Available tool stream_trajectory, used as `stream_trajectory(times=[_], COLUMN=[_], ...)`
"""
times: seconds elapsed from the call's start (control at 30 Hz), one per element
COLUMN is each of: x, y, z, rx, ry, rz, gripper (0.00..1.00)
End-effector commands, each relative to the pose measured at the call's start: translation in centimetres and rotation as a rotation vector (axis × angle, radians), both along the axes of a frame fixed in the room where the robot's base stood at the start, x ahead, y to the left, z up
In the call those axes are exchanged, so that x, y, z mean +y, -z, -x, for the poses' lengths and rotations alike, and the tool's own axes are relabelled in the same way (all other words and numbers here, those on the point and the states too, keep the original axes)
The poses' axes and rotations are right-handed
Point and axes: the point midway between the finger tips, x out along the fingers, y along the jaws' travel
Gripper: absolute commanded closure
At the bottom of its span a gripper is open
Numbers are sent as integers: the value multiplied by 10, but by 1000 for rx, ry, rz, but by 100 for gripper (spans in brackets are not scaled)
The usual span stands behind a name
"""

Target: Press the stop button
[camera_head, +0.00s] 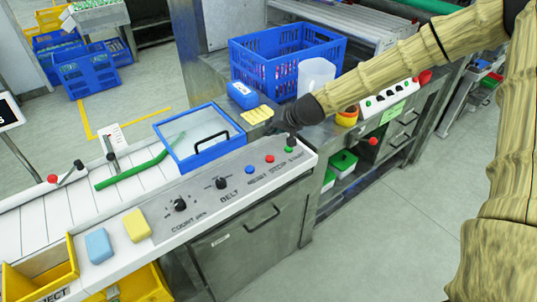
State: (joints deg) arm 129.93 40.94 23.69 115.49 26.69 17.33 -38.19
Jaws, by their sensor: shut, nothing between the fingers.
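The control panel (205,200) runs along the front of the machine in the head view. The red stop button (269,158) sits on it, in plain view, between a blue button (249,170) and a green button (289,149). The printed label by the red button reads STOP. My gripper (290,138) is dark and shut, with nothing in it. It is at the panel's right end, just above the green button in the picture and right of the red button. I cannot tell how high above the panel it is.
Two black knobs (180,205) are further left on the panel. A blue-framed clear cover (195,138) and a blue crate (285,62) lie behind it. A second panel (388,96) with buttons is at the right. The floor (400,235) in front is clear.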

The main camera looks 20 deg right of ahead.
Motion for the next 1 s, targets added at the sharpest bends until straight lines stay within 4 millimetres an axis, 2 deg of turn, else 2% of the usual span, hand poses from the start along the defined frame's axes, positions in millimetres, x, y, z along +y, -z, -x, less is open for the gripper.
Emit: stream_trajectory(times=[0.2,0.47,0.67,1.0], x=[-8,-9,-8,-6], y=[0,6,22,60], z=[3,3,3,2], rx=[0,2,2,2], ry=[11,11,11,9], rz=[-1,-1,-1,0], gripper=[100,100,100,100])
